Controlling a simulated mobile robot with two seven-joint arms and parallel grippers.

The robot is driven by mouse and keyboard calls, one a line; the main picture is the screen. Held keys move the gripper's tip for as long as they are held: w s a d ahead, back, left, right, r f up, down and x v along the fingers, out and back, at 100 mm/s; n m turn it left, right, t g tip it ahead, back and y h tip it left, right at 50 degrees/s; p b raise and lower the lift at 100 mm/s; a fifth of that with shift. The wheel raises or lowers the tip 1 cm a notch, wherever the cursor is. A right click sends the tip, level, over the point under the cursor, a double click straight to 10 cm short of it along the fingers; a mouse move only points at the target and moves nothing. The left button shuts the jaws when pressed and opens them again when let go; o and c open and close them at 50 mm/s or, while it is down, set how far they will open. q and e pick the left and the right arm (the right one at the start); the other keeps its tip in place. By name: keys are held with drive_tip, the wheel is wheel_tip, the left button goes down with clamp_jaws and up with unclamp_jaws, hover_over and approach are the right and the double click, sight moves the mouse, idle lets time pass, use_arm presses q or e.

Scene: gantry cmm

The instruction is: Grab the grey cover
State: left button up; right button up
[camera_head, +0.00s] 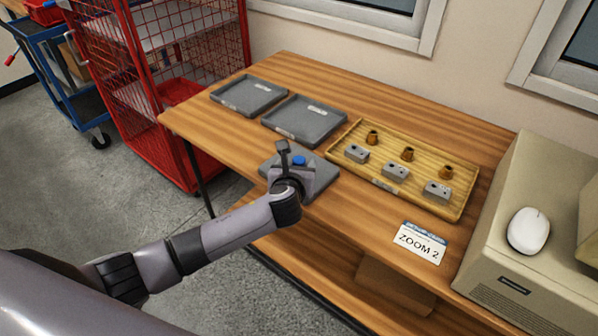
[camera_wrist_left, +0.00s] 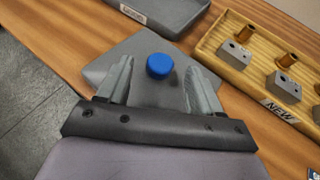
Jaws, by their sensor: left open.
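The grey cover (camera_head: 323,176) is a flat square plate with a blue knob (camera_head: 299,160) near its middle. It lies near the front edge of the wooden table, partly hidden by my left gripper (camera_head: 291,154) in the head view. In the left wrist view, the grey cover (camera_wrist_left: 150,91) lies ahead of my left gripper (camera_wrist_left: 160,77). The gripper is open, with one finger on each side of the blue knob (camera_wrist_left: 159,66). I cannot tell whether the fingers touch it. My right gripper is not in view.
Two grey trays (camera_head: 248,107) (camera_head: 330,110) lie behind the cover. A yellow wooden tray (camera_head: 446,210) with grey blocks and brass fittings is to the right. A ZOOM 2 label (camera_head: 420,243) and a beige machine with a white mouse (camera_head: 528,231) are further right.

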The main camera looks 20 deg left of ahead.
use_arm(q)
drive_tip(key=shift+x, duration=0.95)
drive_tip(key=shift+c, duration=0.3)
drive_tip(key=c, duration=1.1)
drive_tip(key=shift+r, duration=0.1)
